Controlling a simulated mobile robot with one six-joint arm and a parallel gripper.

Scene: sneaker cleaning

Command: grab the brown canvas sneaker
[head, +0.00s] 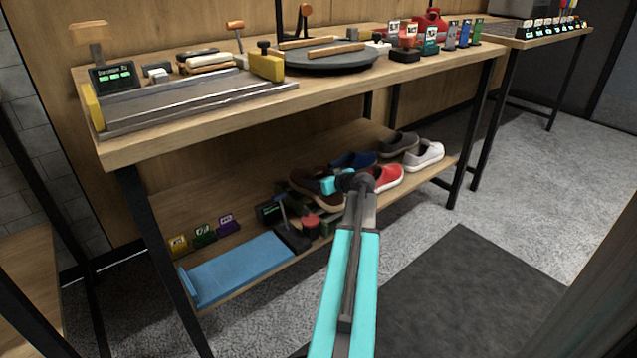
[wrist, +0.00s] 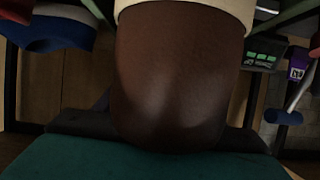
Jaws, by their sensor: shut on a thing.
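The brown canvas sneaker (head: 309,183) is at the lower shelf, partly hidden behind my arm and gripper in the head view. In the wrist view, the brown sneaker (wrist: 180,75) fills the middle, close to the camera, with a cream sole edge at the top. My gripper (head: 338,184) is at the sneaker and shut on it. The fingertips' contact is hidden, and I cannot tell whether the shoe is clear of the shelf.
Close by on the lower shelf (head: 170,212) are a blue shoe (head: 353,160), a red shoe (head: 387,178), a white shoe (head: 424,155) and a dark grey shoe (head: 399,144). A blue tray (head: 235,268) lies at left. The workbench top (head: 190,118) is overhead.

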